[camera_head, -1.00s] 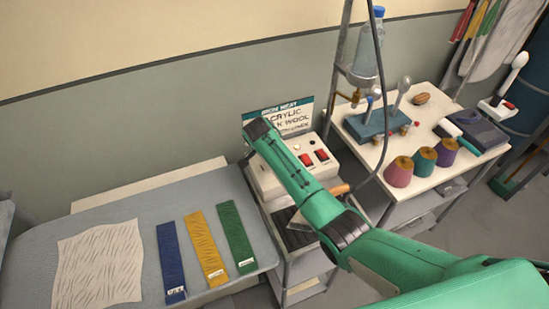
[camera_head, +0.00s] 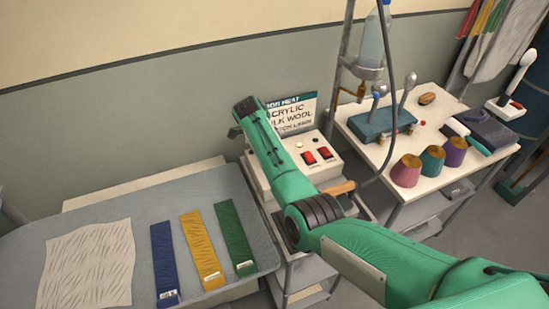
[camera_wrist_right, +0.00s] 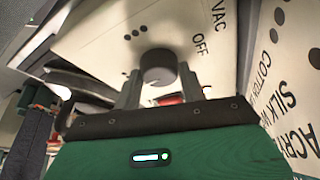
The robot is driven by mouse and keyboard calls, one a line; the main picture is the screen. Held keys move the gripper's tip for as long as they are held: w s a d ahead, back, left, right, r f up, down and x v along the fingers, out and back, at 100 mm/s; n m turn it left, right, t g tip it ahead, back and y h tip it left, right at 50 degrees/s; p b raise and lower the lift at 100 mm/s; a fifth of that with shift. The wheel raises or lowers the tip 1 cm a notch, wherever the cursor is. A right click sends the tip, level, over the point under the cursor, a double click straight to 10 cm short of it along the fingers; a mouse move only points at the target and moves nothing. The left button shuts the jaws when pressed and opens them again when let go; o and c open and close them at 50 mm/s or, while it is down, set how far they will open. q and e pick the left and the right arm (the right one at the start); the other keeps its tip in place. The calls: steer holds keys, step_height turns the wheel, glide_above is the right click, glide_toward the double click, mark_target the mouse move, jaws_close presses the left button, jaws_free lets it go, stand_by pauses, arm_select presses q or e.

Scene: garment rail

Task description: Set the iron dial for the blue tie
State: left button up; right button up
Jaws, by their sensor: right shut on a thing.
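The blue tie (camera_head: 163,258) lies flat on the grey ironing board, left of the yellow and green ties; its label is too small to read. The pale control box (camera_head: 330,160) stands right of the board. In the right wrist view, a dark round dial (camera_wrist_right: 158,62) sits on the box face, near dot marks and the words OFF and VAC. My right gripper (camera_wrist_right: 159,76) is shut on this dial, one finger at each side. No pointer on the dial can be made out. In the head view my arm hides the dial. My left gripper is not in view.
An iron heat chart (camera_head: 293,112) stands behind the box and also shows in the right wrist view (camera_wrist_right: 290,110). Yellow (camera_head: 203,250) and green (camera_head: 235,238) ties and a cream cloth (camera_head: 88,265) lie on the board. A side table (camera_head: 452,175) holds thread cones. A cable hangs right of the box.

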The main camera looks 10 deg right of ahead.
steer(key=shift+m+b, duration=0.3)
steer(key=shift+m, duration=0.1)
steer(key=o, duration=1)
steer(key=shift+c, duration=0.2)
steer(key=shift+w+a+r, duration=0.1)
steer(key=shift+a+r, duration=0.05)
steer(key=shift+r, duration=0.25)
steer(key=b+v, duration=0.2)
steer(key=v, duration=1)
steer(key=shift+r, duration=0.45)
